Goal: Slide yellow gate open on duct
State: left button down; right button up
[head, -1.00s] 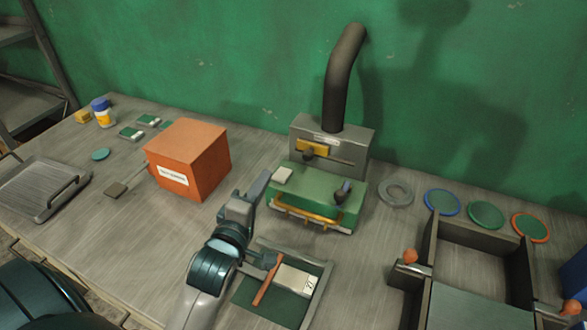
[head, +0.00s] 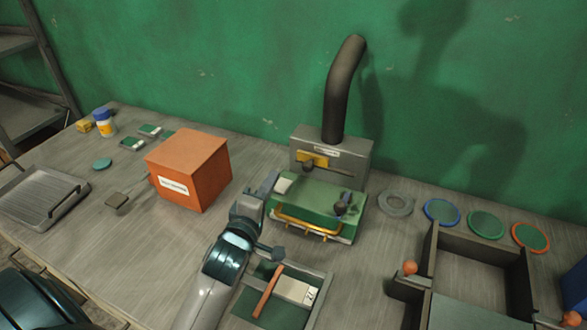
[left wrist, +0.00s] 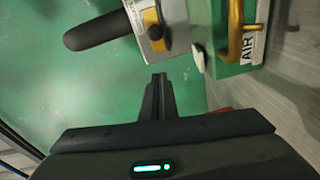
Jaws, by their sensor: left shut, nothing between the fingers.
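The yellow gate (head: 319,160) sits at the left part of a slot in the grey duct box (head: 350,154). A dark knob (head: 308,167) is on the gate. A black bent pipe (head: 345,90) rises from the box. In the left wrist view the gate (left wrist: 151,17) and its knob (left wrist: 155,32) show at the top. My left gripper (head: 272,182) is shut and empty. It is left of and in front of the duct box, apart from the gate; its fingers also show in the left wrist view (left wrist: 158,82). My right gripper is out of view.
A green box with a yellow handle (head: 306,224) stands directly before the duct box. An orange box (head: 188,172) stands left of my gripper. A tray with a card (head: 297,290) lies in front. A grey divided bin (head: 480,250) is at right.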

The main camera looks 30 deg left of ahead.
aim_at(310, 164)
pick_arm(q)
jog(key=w, duration=0.1)
jog(key=w+p, duration=0.1)
jog(key=w, duration=0.3)
jog(key=shift+a, duration=0.4)
jog(key=d, duration=0.1)
jog(key=w+p, duration=0.1)
jog(key=d, duration=0.1)
jog(key=shift+w+d+f+p, duration=0.2)
jog(key=shift+d+f+p, duration=0.1)
jog(key=shift+w+d, duration=0.15)
jog(key=shift+d, duration=0.3)
jog(key=shift+f, duration=0.15)
